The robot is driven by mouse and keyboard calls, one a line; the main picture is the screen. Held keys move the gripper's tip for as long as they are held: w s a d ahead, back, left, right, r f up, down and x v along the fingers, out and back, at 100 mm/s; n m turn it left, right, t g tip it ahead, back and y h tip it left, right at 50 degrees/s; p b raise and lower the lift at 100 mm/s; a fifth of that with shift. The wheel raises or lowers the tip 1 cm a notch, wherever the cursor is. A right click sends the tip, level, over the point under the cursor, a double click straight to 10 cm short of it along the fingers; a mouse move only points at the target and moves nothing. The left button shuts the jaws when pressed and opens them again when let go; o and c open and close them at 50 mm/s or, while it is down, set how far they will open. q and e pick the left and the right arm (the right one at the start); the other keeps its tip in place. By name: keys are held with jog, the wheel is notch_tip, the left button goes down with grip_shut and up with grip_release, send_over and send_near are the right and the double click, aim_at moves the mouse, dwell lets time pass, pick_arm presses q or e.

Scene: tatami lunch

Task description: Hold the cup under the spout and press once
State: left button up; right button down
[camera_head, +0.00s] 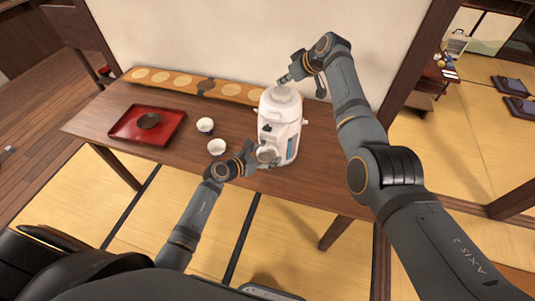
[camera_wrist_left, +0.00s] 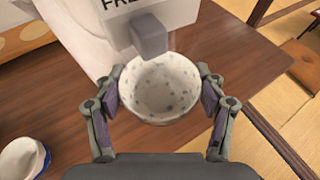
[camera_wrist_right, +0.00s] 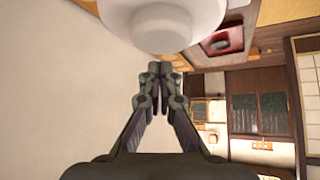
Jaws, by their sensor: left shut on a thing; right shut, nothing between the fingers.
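The white dispenser (camera_head: 281,118) stands upright on the table, with a round top (camera_head: 284,93). In the left wrist view its grey spout (camera_wrist_left: 149,36) juts over the back part of a speckled white cup (camera_wrist_left: 160,88). My left gripper (camera_head: 252,158) is shut on this cup, one finger on each side, and the cup looks empty. My right gripper (camera_head: 284,80) is shut and empty beside the dispenser's top. In the right wrist view the closed fingertips (camera_wrist_right: 160,70) are just below the white round top (camera_wrist_right: 165,27) in the picture; I cannot tell whether they touch.
A red tray (camera_head: 126,132) with a dark bowl (camera_head: 149,121) lies farther left. A patterned runner (camera_head: 160,78) runs along the wall. The table's front left (camera_head: 100,118) is clear.

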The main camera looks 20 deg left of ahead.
jog(key=shift+r, duration=2.7)
pick_arm(q)
jog(key=shift+s+r+p, duration=0.1)
jog(key=shift+s+p, duration=0.4)
jog(key=shift+s, duration=0.85)
jog(key=s+p, duration=0.1)
jog(key=s, duration=0.9)
jog(key=shift+s+a, duration=0.15)
jog(key=shift+a, duration=0.25)
pick_arm(e)
jog(key=shift+r, duration=1.1)
